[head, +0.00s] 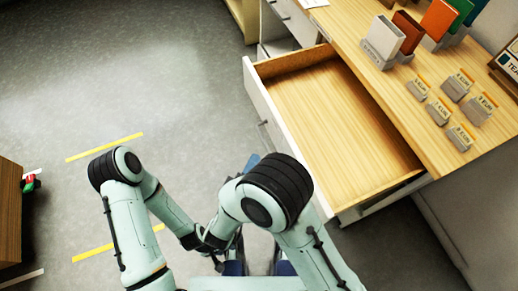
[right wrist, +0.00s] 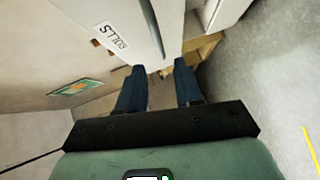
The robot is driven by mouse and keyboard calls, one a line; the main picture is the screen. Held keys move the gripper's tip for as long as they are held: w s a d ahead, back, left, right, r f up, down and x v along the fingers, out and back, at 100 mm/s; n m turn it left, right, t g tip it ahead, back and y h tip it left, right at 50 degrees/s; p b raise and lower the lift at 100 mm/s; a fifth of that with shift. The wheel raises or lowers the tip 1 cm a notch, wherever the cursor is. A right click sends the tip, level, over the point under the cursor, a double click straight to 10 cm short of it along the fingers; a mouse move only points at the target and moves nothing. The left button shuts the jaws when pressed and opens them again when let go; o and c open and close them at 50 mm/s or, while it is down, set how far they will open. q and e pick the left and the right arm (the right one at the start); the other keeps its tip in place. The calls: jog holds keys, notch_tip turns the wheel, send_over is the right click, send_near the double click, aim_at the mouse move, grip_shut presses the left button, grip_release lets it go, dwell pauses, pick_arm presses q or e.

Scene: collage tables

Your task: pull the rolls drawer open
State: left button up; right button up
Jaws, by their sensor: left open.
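The rolls drawer (head: 325,120) stands pulled well out of the wooden-topped desk, with a bare, empty wooden inside. Its white front (head: 262,108) faces left in the head view. The ROLLS label (right wrist: 110,35) shows on a pale face in the right wrist view. My right gripper (right wrist: 159,69) has its dark fingers apart, close to the drawer front; I cannot tell whether they grip its handle. In the head view my right gripper is mostly hidden behind my arm. My left gripper (head: 258,266) is low in the head view, open and away from the drawer.
The desktop (head: 345,30) carries several upright coloured books (head: 408,32) and small labelled card holders (head: 455,88). A brown piece of furniture (head: 10,212) stands at the left edge. The grey floor (head: 120,70) with yellow strips is clear left of the drawer.

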pick_arm(q)
jog(key=shift+r, duration=0.1)
pick_arm(e)
jog(key=v, duration=0.3)
jog(key=shift+s+a, duration=0.15)
jog(key=shift+s, duration=0.15)
pick_arm(q)
jog(key=shift+s, duration=0.1)
